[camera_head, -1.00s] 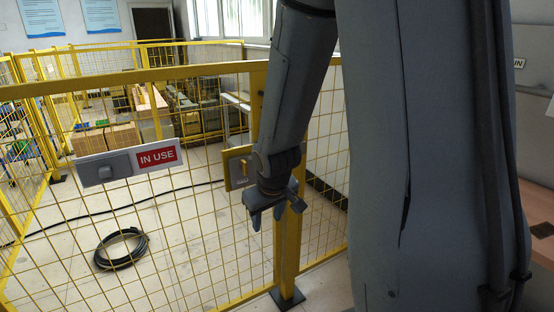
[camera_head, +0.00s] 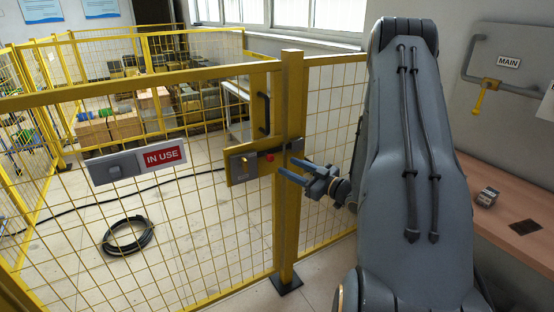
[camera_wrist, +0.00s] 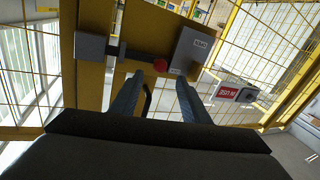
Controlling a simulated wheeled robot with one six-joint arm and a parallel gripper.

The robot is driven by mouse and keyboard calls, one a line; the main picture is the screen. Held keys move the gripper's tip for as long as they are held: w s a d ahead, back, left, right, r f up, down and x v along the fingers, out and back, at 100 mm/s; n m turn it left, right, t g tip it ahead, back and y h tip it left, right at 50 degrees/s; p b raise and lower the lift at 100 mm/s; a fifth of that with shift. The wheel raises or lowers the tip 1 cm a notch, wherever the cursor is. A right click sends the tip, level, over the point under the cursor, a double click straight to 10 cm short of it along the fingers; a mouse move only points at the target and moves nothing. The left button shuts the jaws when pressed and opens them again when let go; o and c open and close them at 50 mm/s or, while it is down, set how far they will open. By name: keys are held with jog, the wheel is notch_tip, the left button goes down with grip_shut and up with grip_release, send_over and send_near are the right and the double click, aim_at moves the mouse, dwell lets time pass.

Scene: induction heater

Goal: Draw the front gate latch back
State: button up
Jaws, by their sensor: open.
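The front gate latch (camera_head: 245,163) is a grey plate on a yellow backing at the gate's right edge. It has a red knob (camera_head: 270,158) and shows in the wrist view as a grey box (camera_wrist: 192,50). A dark bolt (camera_wrist: 138,53) runs from it to a grey keeper (camera_wrist: 90,46) on the yellow post (camera_head: 290,215); the gap there looks bridged. My gripper (camera_head: 288,173) is open and points left in front of the post. In the wrist view, the red knob appears between my two fingertips (camera_wrist: 158,82), slightly beyond them; I see no contact.
A black handle (camera_head: 262,113) stands on the gate above the latch. An "IN USE" sign (camera_head: 164,157) hangs on the mesh to the left. A coiled black cable (camera_head: 128,236) lies on the floor inside. A wooden bench (camera_head: 500,205) is at the right, below a MAIN switch (camera_head: 508,61).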

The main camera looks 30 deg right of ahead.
aim_at(273, 159)
jog(key=p+x, duration=0.2)
jog(key=x, duration=0.5)
jog(key=shift+w+a, duration=0.15)
grip_shut()
